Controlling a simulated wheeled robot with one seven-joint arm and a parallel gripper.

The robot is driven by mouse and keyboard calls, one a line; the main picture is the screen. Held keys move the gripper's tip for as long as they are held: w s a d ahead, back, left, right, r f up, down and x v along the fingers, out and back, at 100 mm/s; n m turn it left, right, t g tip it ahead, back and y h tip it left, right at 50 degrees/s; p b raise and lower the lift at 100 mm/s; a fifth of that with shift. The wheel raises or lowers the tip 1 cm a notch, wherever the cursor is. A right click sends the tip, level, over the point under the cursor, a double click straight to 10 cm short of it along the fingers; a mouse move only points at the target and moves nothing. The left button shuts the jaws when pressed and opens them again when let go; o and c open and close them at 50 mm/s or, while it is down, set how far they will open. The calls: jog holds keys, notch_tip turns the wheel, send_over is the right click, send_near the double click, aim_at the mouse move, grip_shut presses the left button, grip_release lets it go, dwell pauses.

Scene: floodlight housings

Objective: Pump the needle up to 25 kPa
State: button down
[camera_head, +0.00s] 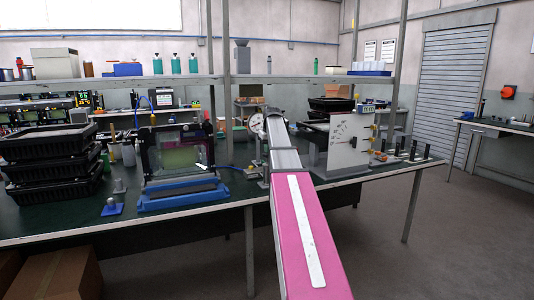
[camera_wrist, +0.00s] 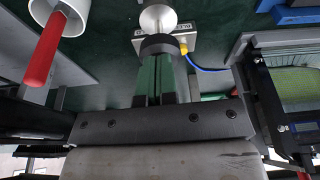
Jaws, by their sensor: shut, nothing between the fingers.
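The round white gauge (camera_head: 257,123) stands on the bench just left of my arm; its needle is too small to read. In the wrist view a pale metal pump body (camera_wrist: 158,18) with a dark round cap (camera_wrist: 162,44) rises from a metal base plate (camera_wrist: 205,40). A blue hose (camera_wrist: 207,69) leaves its yellow fitting. My gripper (camera_wrist: 161,62) has green fingers, shut and empty, with the tips close to the dark cap; I cannot tell whether they touch. My arm hides the gripper in the head view.
A floodlight housing (camera_head: 180,150) sits in a blue cradle (camera_head: 182,196) left of the arm. Stacked black crates (camera_head: 50,165) stand farther left. A white panel (camera_head: 350,140) stands to the right. In the wrist view a white cylinder (camera_wrist: 62,18) with a red handle (camera_wrist: 44,50) is nearby.

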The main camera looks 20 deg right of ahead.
jog(key=shift+s+x, duration=0.2)
jog(key=shift+x, duration=0.55)
jog(key=shift+s+x, duration=0.15)
jog(key=shift+x, duration=0.55)
jog(key=shift+s, duration=0.1)
jog(key=s, duration=0.1)
jog(key=s+r, duration=0.1)
jog(key=shift+s+d, duration=0.15)
jog(key=shift+s, duration=0.25)
jog(key=v, duration=1.1)
jog(key=shift+f, duration=0.15)
